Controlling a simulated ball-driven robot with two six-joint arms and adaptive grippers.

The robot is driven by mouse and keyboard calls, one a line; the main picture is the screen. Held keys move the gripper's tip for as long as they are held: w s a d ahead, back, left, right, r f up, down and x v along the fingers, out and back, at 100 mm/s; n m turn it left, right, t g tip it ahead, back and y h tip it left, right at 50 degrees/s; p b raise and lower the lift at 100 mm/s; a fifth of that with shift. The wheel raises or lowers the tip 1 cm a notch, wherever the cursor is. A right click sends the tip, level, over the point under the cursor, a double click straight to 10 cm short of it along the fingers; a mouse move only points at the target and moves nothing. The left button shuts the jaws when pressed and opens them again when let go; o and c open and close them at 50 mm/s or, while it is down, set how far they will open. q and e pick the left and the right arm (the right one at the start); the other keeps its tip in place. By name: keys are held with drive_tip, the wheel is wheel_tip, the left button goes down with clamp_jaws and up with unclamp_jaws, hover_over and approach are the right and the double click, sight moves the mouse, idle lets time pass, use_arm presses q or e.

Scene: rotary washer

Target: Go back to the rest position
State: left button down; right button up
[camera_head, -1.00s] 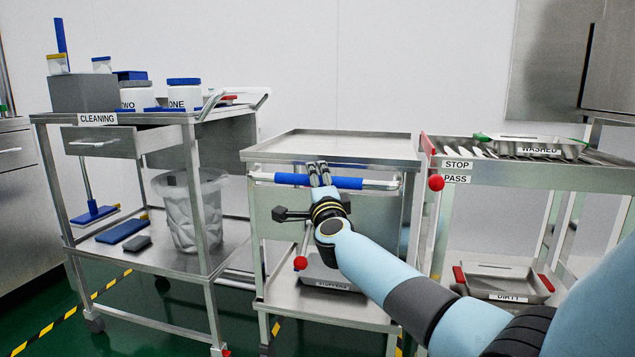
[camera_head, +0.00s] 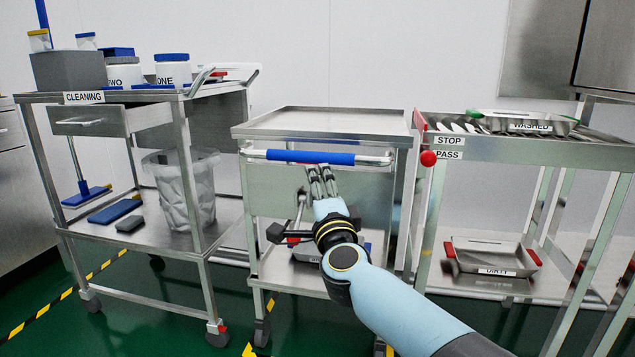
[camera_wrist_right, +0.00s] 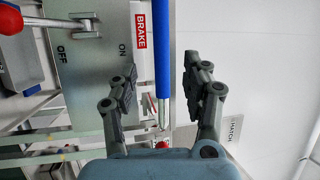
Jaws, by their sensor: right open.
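My right gripper (camera_head: 320,178) is in front of the middle steel cart, just below the blue handle bar (camera_head: 310,157). In the right wrist view my right gripper (camera_wrist_right: 160,85) has its two fingers spread wide. The blue bar (camera_wrist_right: 163,60) lies between the fingers' lines in that view, apart from both, and nothing is held. My right arm (camera_head: 390,305) reaches in from the lower right. My left gripper is not in the head view.
The middle cart's top (camera_head: 330,123) is bare. A cleaning cart (camera_head: 150,97) with jars and a bin stands left. A rack with a washed tray (camera_head: 525,127) and red knob (camera_head: 428,158) stands right. A dirty tray (camera_head: 492,258) sits below. A BRAKE label (camera_wrist_right: 140,25) shows beside the bar.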

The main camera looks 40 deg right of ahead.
idle(0.4)
drive_tip(key=s+a+f+n+g+y, duration=0.25)
drive_tip(key=s+a+f+n, duration=0.2)
drive_tip(key=s+f, duration=0.4)
drive_tip(key=s+a+f+n+g+y, duration=0.2)
drive_tip(key=s+a+f+n+y, duration=0.3)
drive_tip(key=f, duration=0.6)
drive_tip(key=s+a+f+n+g+y, duration=0.25)
drive_tip(key=s+f+n, duration=0.35)
drive_tip(key=s+f, duration=0.3)
drive_tip(key=s+f+n+g, duration=0.4)
drive_tip(key=s+f+g, duration=0.3)
drive_tip(key=s, duration=0.5)
use_arm(q)
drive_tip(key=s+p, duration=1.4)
drive_tip(key=p, duration=0.1)
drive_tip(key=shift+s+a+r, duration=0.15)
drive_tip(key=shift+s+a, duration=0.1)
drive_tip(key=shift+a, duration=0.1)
use_arm(e)
drive_tip(key=s+d+f+n+g+h, duration=0.1)
drive_tip(key=s+d+g, duration=0.1)
drive_tip(key=s, duration=1)
drive_tip(key=s+d+f+n+g, duration=0.1)
drive_tip(key=s+d+f+n, duration=0.1)
drive_tip(key=s, duration=1)
drive_tip(key=shift+d+f+g+h, duration=0.3)
drive_tip(key=shift+g+h, duration=0.1)
